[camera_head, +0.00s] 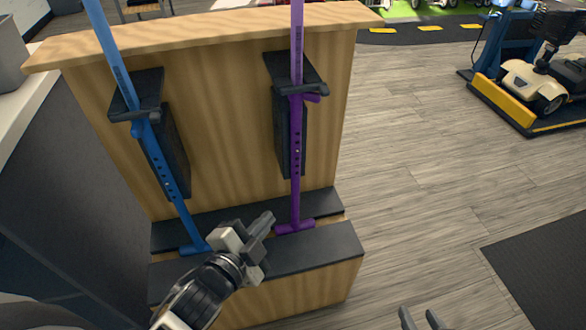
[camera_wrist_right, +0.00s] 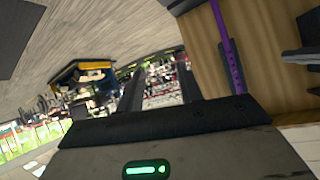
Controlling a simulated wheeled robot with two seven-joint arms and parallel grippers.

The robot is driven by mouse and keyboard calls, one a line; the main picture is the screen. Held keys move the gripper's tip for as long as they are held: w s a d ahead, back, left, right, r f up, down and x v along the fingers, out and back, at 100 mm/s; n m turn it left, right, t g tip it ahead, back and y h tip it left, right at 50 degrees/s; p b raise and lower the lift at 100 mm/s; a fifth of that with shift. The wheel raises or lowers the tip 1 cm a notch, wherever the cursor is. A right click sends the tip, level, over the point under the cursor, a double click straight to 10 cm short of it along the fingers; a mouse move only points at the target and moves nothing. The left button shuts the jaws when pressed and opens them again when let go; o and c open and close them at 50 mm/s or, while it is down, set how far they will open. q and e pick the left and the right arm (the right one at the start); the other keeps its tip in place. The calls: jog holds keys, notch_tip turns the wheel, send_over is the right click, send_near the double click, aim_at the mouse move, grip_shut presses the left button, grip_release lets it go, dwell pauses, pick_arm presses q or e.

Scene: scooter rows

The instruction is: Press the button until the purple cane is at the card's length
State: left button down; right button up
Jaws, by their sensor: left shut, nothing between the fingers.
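The purple cane (camera_head: 296,125) stands upright in a black holder (camera_head: 290,72) on the right part of a wooden stand. It has a row of dark holes, a small purple lever under the holder and a wide foot on the black ledge. Part of it shows in the right wrist view (camera_wrist_right: 226,45). I cannot make out a card or which part is the button. My left gripper (camera_head: 266,222) is shut and empty, just left of the purple cane's foot. My right gripper (camera_head: 421,319) is open and empty at the bottom edge, away from the stand.
A blue cane (camera_head: 163,157) leans in a second holder on the left. The wooden stand (camera_head: 225,110) has a low front ledge (camera_head: 310,254). Open wood floor (camera_head: 430,170) lies right, with a dark mat (camera_head: 545,270) and a scooter (camera_head: 533,83) on a platform.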

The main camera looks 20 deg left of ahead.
pick_arm(q)
jog(key=w+m, duration=0.1)
jog(key=m, duration=0.1)
jog(key=w+r+m+t+h, duration=0.1)
jog(key=m, duration=0.2)
jog(key=m+t+b, duration=0.1)
jog(key=m, duration=0.2)
jog(key=shift+w+d+r+h, duration=0.15)
jog(key=shift+w+d+h, duration=0.15)
jog(key=shift+w, duration=0.1)
pick_arm(e)
jog(key=shift+a, duration=0.1)
pick_arm(q)
send_near(298, 151)
jog(key=w+d, duration=0.3)
jog(key=d, duration=0.1)
jog(key=shift+w+a+f+p, duration=0.2)
jog(key=shift+w+a, duration=0.3)
jog(key=shift+w, duration=0.3)
jog(key=shift+w+a+f+p, duration=0.15)
jog(key=shift+w+a, duration=0.35)
jog(key=shift+w, duration=0.35)
pick_arm(e)
jog(key=shift+w, duration=0.1)
